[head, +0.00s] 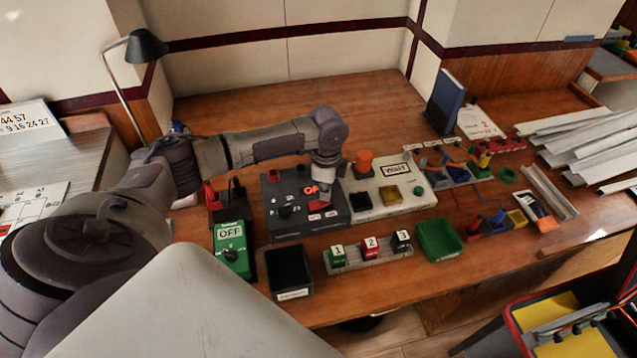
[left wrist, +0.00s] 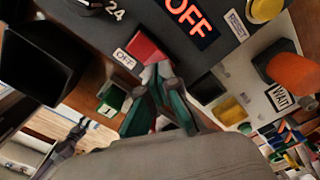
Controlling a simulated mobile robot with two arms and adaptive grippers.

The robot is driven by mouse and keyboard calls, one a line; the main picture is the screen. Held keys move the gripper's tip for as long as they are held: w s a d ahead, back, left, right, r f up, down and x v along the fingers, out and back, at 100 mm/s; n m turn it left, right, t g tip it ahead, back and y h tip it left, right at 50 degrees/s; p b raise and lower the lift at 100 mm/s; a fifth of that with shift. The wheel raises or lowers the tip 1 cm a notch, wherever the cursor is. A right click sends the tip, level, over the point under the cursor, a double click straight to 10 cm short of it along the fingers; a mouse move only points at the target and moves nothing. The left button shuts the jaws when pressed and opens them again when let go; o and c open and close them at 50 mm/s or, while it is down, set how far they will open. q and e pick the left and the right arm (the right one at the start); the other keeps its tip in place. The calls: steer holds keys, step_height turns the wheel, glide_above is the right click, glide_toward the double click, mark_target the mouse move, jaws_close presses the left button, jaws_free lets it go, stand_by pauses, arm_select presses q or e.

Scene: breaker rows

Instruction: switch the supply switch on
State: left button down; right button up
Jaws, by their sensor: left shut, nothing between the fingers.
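The dark control panel (head: 290,222) stands mid-bench and carries knobs and a lit red OFF display (head: 311,189). That display shows large in the left wrist view (left wrist: 191,14). A red switch part (left wrist: 146,48) sits beside a small white OFF label (left wrist: 123,59); I cannot read a supply label on it. My left gripper (head: 323,192) reaches down over the panel's right part. Its fingertips (left wrist: 157,72) are shut and empty, at the red part's lower edge; I cannot tell whether they touch it. They hide part of the panel there. My right gripper is out of view.
A green box (head: 230,262) marked OFF with a dial stands left of the panel. A black bin (head: 290,275) and numbered blocks (head: 370,248) are in front. A white board with a WAIT sign (head: 396,170) and an orange cylinder (head: 364,160) adjoins the panel's right.

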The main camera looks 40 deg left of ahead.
arm_select(q)
steer(key=shift+f, duration=0.75)
steer(key=shift+r, duration=0.1)
step_height(320, 180, up, 7)
steer(key=p, duration=0.7)
steer(key=shift+p, duration=0.3)
stand_by(0.3)
